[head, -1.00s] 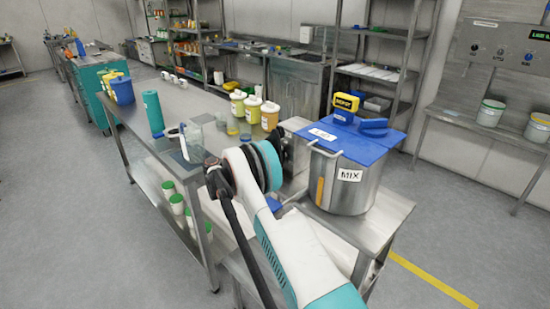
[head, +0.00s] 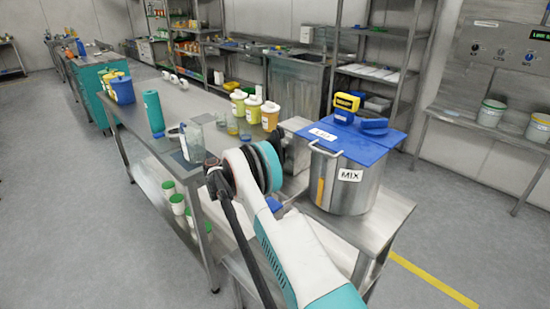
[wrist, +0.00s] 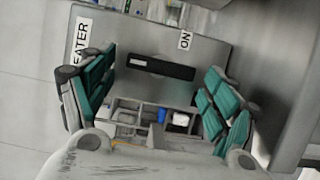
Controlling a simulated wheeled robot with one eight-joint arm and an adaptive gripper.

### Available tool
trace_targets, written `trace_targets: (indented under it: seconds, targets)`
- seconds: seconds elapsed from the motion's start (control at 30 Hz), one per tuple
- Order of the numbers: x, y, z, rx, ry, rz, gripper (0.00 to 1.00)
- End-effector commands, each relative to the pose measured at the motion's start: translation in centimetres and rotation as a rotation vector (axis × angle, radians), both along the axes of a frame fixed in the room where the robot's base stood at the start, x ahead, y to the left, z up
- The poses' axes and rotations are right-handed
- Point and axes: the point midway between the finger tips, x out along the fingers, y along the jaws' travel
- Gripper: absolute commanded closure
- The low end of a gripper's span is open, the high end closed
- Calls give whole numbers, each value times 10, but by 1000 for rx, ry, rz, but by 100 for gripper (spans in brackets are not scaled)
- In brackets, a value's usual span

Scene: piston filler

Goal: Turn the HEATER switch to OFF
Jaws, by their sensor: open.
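In the wrist view, the HEATER switch (wrist: 160,67) is a dark bar-shaped handle on a grey metal plate (wrist: 205,50). A partly cut-off label ending in "EATER" (wrist: 82,40) is to its left and an "ON" label (wrist: 185,40) is above its right end. The handle lies nearly across the picture, tilted slightly down to the right. My gripper (wrist: 158,78) is open, its teal-padded fingers on either side of the handle with gaps at both ends. In the head view, a grey metal box (head: 294,143) is partly hidden by my arm; my gripper is hidden there.
A steel MIX pot (head: 335,190) with a blue lid (head: 345,140) stands right of the box on the bench. Yellow-labelled jars (head: 254,108), a glass beaker (head: 194,140) and a teal bottle (head: 153,112) stand to the left. Open floor (head: 70,220) lies left of the bench.

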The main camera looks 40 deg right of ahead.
Motion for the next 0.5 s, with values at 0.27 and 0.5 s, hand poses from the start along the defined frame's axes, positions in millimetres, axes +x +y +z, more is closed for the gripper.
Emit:
trace_targets:
  seconds: [0.27, 0.5]
  targets:
    - [7, 23, 0, 0, 0, 3, 20]
    - [19, 71, -1, 0, 0, 3, 20]
